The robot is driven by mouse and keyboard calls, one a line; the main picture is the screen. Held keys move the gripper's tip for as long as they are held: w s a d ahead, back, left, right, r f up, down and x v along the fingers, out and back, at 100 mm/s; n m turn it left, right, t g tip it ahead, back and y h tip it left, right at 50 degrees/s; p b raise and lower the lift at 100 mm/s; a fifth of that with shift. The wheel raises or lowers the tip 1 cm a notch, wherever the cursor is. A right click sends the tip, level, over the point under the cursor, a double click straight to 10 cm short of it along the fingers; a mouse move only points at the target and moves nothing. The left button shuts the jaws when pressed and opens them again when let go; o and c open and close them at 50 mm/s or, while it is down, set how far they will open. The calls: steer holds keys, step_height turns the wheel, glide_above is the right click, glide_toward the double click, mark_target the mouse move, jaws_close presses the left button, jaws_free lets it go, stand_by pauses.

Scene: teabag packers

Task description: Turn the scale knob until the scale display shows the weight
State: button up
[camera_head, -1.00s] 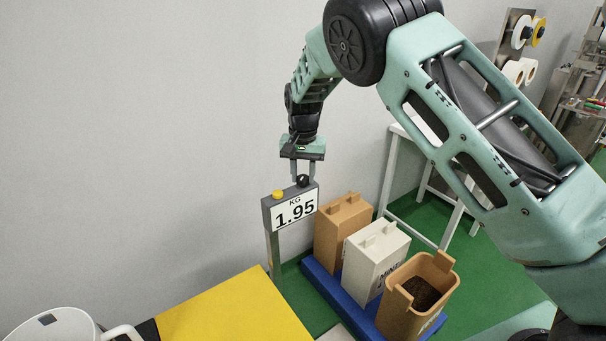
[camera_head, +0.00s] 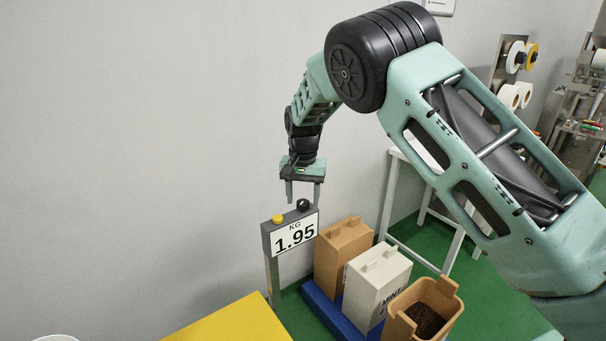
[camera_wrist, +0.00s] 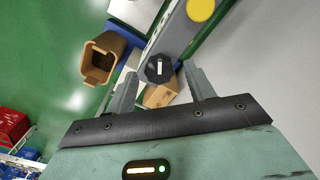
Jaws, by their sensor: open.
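The scale display (camera_head: 294,236) stands on a grey post and reads 1.95 under the letters KG. The black scale knob (camera_head: 303,205) sits on top of its housing at the right. In the wrist view the knob (camera_wrist: 159,68) shows a white line on its face and lies between my finger tips, beyond them. My gripper (camera_head: 304,202) is open, with its fingers pointing down just above the knob. Nothing is held between the fingers. A yellow button (camera_head: 278,219) is on the housing's top at the left; it also shows in the wrist view (camera_wrist: 201,9).
A blue scale platform (camera_head: 322,308) carries a brown box (camera_head: 343,252), a white box (camera_head: 373,288) marked MINT and an open brown container (camera_head: 448,304) with dark contents. A yellow surface (camera_head: 230,322) is at the front. A white frame (camera_head: 388,200) stands behind the boxes.

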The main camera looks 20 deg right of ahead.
mark_target(303, 201)
step_height(303, 201, up, 17)
steer(key=b, duration=0.4)
steer(key=shift+f, duration=0.1)
steer(key=s+a+f+n+y+b, duration=0.1)
steer(key=s+a+f+n, duration=0.15)
steer(key=s, duration=0.55)
steer(key=s+a+f+n+b, duration=0.1)
steer(key=s+a+f+n, duration=0.2)
steer(key=s, duration=0.5)
steer(key=s+a+f+n+y+b, duration=0.1)
steer(key=s+a+f+n+b, duration=0.2)
steer(key=s, duration=0.5)
steer(key=s+d+f+n, duration=0.1)
steer(key=s+f+n, duration=0.1)
steer(key=s, duration=0.7)
steer(key=s+d+f+n+h, duration=0.1)
steer(key=s+f+n, duration=0.1)
steer(key=s+f, duration=0.3)
steer(key=s, duration=0.4)
steer(key=shift+s+f+n, duration=0.2)
steer(key=shift+f+n, duration=0.05)
steer(key=shift+n, duration=0.1)
